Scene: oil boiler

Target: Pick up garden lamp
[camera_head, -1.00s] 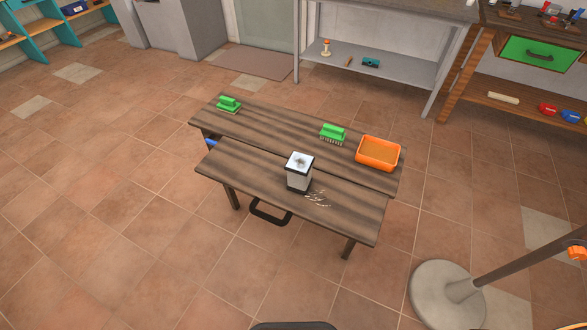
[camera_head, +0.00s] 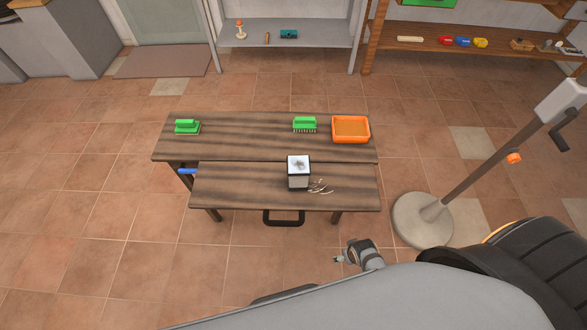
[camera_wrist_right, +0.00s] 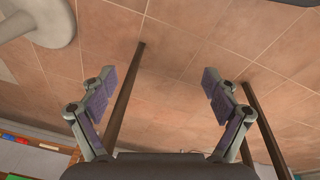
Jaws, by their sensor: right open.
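The garden lamp (camera_head: 298,173) is a small box shape with a pale top, a white and grey body and dark edges. It stands upright on the front board of the wooden workbench (camera_head: 240,188), right of the board's middle. My right gripper (camera_head: 348,256) shows in the head view below the bench's front right, apart from the lamp. In the right wrist view the right gripper (camera_wrist_right: 162,90) is open and empty, its two fingers spread above the tiled floor. The lamp does not show there. My left gripper is not in view.
Pale shavings (camera_head: 320,187) lie right of the lamp. An orange tray (camera_head: 351,129) and green brushes (camera_head: 305,124) (camera_head: 187,127) sit on the rear board. A black handle (camera_head: 284,217) projects from the bench front. A stand with a round base (camera_head: 422,220) is at right.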

